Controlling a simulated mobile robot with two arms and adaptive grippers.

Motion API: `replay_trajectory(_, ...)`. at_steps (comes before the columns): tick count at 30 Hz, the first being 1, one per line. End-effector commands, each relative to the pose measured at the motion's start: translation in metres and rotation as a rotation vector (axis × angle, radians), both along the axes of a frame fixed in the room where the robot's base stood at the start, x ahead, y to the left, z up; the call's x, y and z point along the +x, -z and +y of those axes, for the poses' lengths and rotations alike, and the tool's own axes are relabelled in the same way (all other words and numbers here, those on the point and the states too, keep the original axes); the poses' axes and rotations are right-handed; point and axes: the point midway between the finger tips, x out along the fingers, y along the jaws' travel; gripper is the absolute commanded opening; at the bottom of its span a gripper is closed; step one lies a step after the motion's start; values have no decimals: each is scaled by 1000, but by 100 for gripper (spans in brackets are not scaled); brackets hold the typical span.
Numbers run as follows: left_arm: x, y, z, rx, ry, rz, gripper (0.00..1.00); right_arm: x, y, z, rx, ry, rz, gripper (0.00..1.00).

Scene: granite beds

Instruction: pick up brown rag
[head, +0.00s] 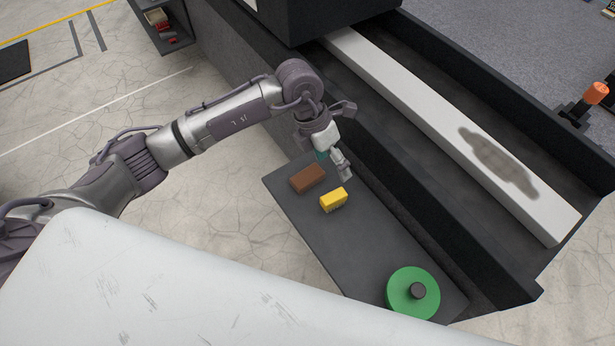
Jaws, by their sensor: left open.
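A brown block-shaped item, which looks like the folded brown rag (307,178), lies near the far left end of a dark grey shelf (370,240). My left gripper (345,174) is open, pointing down just to the right of the brown rag and apart from it. It is close to the yellow brush-like block (334,199), and whether its fingers touch the shelf I cannot tell. A small teal patch (321,156) shows beside the gripper and is partly hidden. My right gripper is not in view.
A green disc with a black knob (405,293) sits at the shelf's near end. A dark machine wall runs along the shelf's right side. Beyond it lies a pale beam (420,105) with a dark stain (498,160). The shelf's middle is clear.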

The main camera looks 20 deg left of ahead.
Motion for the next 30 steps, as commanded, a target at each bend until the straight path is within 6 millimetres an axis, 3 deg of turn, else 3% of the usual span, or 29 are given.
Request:
replay_trajectory(1,10,0,27,119,-7,-14,81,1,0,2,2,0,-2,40)
replay_trajectory(3,17,-2,55,244,-20,-19,81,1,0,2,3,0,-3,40)
replay_trajectory(7,23,0,81,357,-39,-19,81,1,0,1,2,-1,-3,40)
replay_trajectory(18,22,66,82,365,-40,-16,81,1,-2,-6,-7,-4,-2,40)
replay_trajectory(26,23,86,80,364,-38,-18,81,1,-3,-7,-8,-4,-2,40)
replay_trajectory(30,25,106,75,362,-38,-16,81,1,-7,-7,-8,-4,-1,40)
